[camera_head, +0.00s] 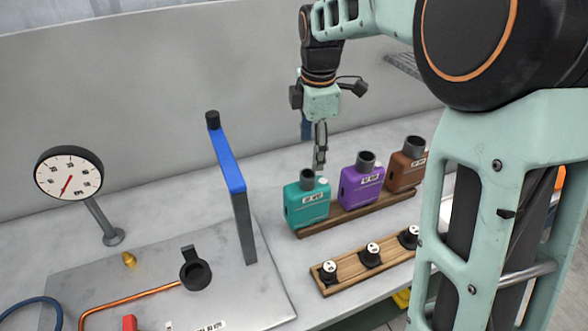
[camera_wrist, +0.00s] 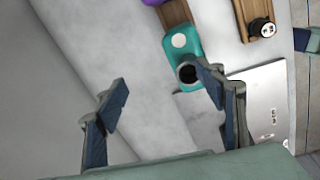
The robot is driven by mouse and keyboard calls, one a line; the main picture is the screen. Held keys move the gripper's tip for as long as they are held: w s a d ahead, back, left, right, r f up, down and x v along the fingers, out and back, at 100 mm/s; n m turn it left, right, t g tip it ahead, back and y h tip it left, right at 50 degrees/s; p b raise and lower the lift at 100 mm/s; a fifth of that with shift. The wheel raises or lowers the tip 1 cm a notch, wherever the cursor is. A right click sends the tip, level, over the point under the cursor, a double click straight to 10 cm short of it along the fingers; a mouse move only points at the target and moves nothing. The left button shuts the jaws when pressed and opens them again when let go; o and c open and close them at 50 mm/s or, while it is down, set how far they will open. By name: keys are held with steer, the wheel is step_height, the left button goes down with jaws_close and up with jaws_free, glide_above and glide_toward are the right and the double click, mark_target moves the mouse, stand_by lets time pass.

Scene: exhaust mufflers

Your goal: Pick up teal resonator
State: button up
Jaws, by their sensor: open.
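The teal resonator (camera_head: 306,206) stands upright at the left end of a dark wooden rack, with a dark round neck on top and a white label on its front. In the wrist view the teal resonator (camera_wrist: 182,45) lies beyond the right fingertip, its dark opening partly beside that finger. My gripper (camera_head: 320,158) is above and slightly behind it in the head view, pointing down, apart from it as far as I can tell. In the wrist view my gripper (camera_wrist: 165,82) has its fingers spread wide with only bare bench between them.
A purple resonator (camera_head: 361,187) and a brown one (camera_head: 406,167) stand to the right on the rack (camera_head: 345,217). A wooden strip (camera_head: 345,275) with black knobs lies in front. A blue-topped post (camera_head: 238,200) and a gauge (camera_head: 69,174) stand left.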

mark_target(307, 193)
steer(key=s, duration=0.1)
steer(key=s+a+n+g, duration=0.1)
steer(key=s+f, duration=0.1)
steer(key=shift+s+a+n, duration=0.1)
steer(key=shift+a+n, duration=0.25)
steer(key=shift+n, duration=0.05)
steer(key=shift+g, duration=0.3)
steer(key=f, duration=0.5)
steer(key=shift+s, duration=0.2)
steer(key=shift+w+d+f+p, duration=0.1)
steer(key=shift+d+f+p, duration=0.1)
steer(key=shift+f, duration=1.25)
steer(key=shift+d+f+p, duration=0.1)
steer(key=shift+d+f, duration=0.1)
steer(key=shift+f, duration=1.25)
steer(key=shift+w, duration=0.1)
steer(key=c, duration=1.2)
